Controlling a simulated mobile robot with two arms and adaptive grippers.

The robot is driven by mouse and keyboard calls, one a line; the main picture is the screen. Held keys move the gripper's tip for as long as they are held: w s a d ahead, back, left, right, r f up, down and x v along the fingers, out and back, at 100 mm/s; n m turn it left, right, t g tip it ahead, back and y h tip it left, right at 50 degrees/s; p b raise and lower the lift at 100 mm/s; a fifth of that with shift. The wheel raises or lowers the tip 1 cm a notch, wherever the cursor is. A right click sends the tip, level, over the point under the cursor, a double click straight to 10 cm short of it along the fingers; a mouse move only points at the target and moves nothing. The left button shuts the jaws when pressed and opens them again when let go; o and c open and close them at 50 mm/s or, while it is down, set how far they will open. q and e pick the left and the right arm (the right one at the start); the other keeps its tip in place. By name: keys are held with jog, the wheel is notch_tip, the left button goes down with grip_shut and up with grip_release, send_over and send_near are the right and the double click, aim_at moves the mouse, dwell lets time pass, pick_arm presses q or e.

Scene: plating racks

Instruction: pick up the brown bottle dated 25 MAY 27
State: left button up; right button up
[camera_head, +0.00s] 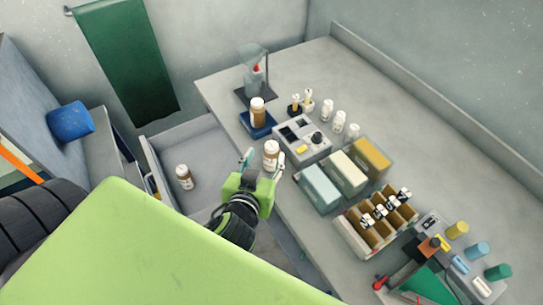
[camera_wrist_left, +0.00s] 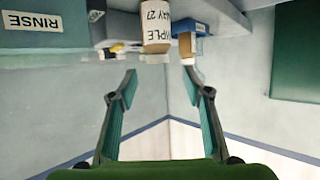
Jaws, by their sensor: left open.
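A brown bottle with a white label (camera_head: 271,153) stands near the bench's edge. In the left wrist view, the label of this bottle (camera_wrist_left: 155,27) shows part of a date ending in "AY 27"; the day is not clear. My left gripper (camera_head: 264,162) is open, its fingers spread on either side in front of the bottle. In the wrist view the open gripper (camera_wrist_left: 160,76) is empty, with the bottle beyond its tips. Another brown bottle (camera_head: 257,112) stands on a blue tray, and a third (camera_head: 184,177) is in the open drawer. Their dates are unreadable.
A grey device (camera_head: 301,140) stands right behind the bottle. A teal box (camera_head: 319,188) and a divided rack (camera_head: 352,236) stand to the right. White bottles (camera_head: 327,110) stand farther back. In the wrist view a "RINSE" sign (camera_wrist_left: 32,22) is at top left.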

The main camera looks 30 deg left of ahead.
aim_at(271, 148)
pick_arm(q)
jog(key=shift+x, duration=1.2)
jog(key=shift+b+x, duration=0.9)
jog(key=shift+x, duration=1.7)
jog(key=shift+d, duration=0.25)
jog(key=shift+s, duration=0.1)
jog(key=shift+c, duration=0.3)
grip_shut()
